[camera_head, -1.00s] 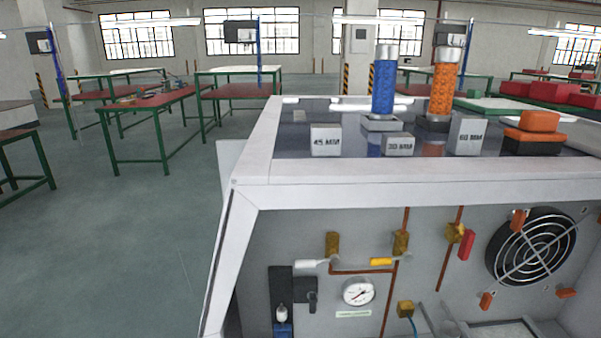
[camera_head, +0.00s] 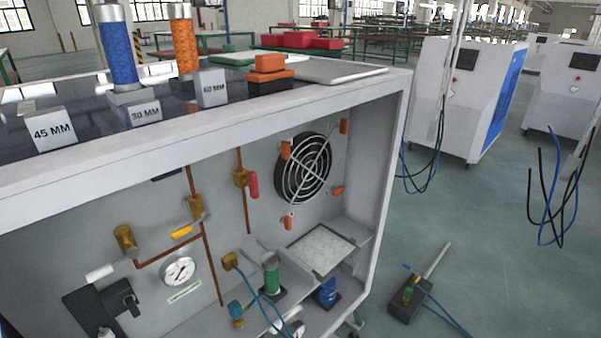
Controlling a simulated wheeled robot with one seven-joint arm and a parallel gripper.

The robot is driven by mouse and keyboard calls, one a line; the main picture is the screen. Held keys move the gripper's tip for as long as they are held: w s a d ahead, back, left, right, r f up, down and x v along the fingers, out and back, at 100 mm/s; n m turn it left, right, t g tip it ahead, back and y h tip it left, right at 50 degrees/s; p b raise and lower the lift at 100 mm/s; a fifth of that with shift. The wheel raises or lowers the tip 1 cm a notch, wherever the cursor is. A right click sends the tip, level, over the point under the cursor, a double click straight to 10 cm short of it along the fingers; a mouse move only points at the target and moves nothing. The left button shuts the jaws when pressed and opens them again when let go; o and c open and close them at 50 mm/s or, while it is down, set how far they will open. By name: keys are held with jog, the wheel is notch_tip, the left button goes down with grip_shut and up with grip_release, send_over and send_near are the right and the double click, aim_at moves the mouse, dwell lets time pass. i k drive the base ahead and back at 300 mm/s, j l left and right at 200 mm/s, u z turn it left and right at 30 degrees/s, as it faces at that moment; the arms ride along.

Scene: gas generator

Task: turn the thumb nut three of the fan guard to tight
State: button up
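The fan guard (camera_head: 303,171) is a round wire grille over a dark fan on the inner back wall of the open white cabinet, right of centre in the head view. Orange thumb nuts sit around it: one at upper left (camera_head: 285,150), one at upper right (camera_head: 343,126), one at lower right (camera_head: 337,190) and one at lower left (camera_head: 288,222). No number shows on them, so I cannot tell which is three. My gripper is not in view.
The cabinet's white right edge (camera_head: 391,180) stands close to the fan. A tray (camera_head: 320,250) and green and blue cylinders (camera_head: 271,275) are below it. Size blocks (camera_head: 146,113) and columns stand on top. A black floor device (camera_head: 411,302) lies right, with open floor around it.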

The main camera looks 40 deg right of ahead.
aim_at(336, 190)
jog(key=i+l+z, duration=0.2)
jog(key=l, duration=0.2)
jog(key=l+z, duration=0.2)
jog(key=l, duration=0.2)
jog(key=i+l+z, duration=0.2)
jog(key=i+l, duration=0.05)
jog(key=l, duration=0.1)
